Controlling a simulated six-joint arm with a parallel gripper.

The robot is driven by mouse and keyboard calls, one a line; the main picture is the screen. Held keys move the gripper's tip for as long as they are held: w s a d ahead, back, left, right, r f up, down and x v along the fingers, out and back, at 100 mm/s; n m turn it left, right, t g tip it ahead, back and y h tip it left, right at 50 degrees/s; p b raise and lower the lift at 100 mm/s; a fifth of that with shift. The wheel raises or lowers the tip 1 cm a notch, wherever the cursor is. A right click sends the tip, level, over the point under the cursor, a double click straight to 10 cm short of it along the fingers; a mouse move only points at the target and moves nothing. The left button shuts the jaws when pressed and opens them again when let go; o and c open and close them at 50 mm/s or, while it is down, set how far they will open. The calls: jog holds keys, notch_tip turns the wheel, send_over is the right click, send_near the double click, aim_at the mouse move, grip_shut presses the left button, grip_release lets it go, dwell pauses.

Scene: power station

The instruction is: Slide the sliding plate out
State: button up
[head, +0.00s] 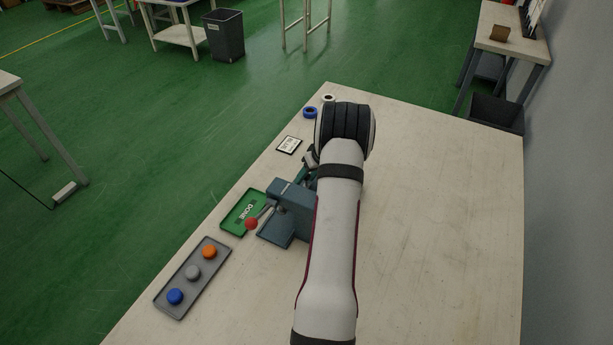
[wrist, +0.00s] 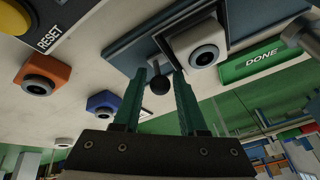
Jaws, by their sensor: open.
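In the wrist view my gripper (wrist: 161,73) is open, its two teal fingers either side of a black ball knob (wrist: 159,84). I cannot tell whether they touch the knob. The knob is by the edge of a blue-grey plate (wrist: 135,48), which looks like the sliding plate. A white block with a dark round centre (wrist: 200,47) sits in a dark-edged opening beside it. In the head view my gripper (head: 306,170) is partly hidden by my arm, at the far side of the blue-grey machine (head: 292,207). The plate and knob cannot be made out there.
A red ball lever (head: 251,223) stands at the machine's left. A green DONE tray (head: 237,214) lies beside it. A grey tray (head: 181,291) holds orange, grey and blue pieces. A white card (head: 289,145) and a blue ring (head: 310,112) lie farther back. The table's right side is clear.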

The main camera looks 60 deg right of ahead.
grip_shut()
